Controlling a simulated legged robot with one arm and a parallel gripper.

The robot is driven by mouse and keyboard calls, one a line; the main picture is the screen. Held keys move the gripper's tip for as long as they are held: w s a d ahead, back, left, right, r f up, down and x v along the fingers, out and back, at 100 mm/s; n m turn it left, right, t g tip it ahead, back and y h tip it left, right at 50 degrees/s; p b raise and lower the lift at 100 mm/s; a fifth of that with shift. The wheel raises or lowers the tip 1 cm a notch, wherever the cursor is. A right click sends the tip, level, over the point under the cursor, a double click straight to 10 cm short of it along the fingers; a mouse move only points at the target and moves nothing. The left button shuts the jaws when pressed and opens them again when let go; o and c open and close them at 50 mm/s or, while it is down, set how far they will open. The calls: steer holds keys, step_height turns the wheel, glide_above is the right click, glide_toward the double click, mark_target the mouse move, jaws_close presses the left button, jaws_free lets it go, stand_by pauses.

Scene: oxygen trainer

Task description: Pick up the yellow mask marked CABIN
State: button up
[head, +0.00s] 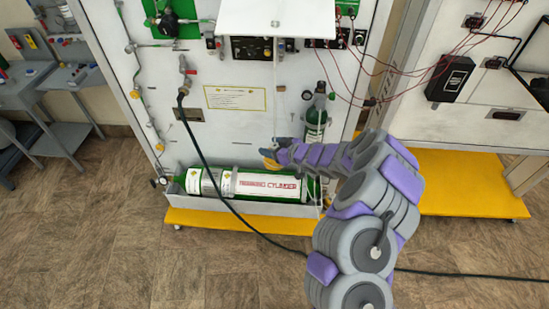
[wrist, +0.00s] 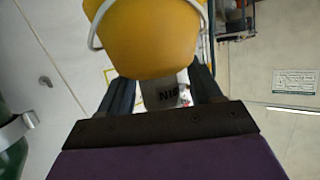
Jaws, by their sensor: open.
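The yellow mask (wrist: 148,40) fills the top middle of the wrist view, with a white strap or tube curving around it. My gripper (wrist: 160,88) is open, one finger on each side of the tag; the mask covers the finger ends. I cannot tell whether the fingers touch anything. In the head view my gripper (head: 272,151) is in front of the white panel, with a small bit of the yellow mask (head: 269,163) at its tip.
A large green and white cylinder (head: 268,186) lies in a tray below my gripper, above a yellow base (head: 240,222). An upright green cylinder (head: 316,118) stands close on the right. A black hose (head: 207,160) hangs to the left. Red wires cross the upper right.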

steer(key=c, duration=1.1)
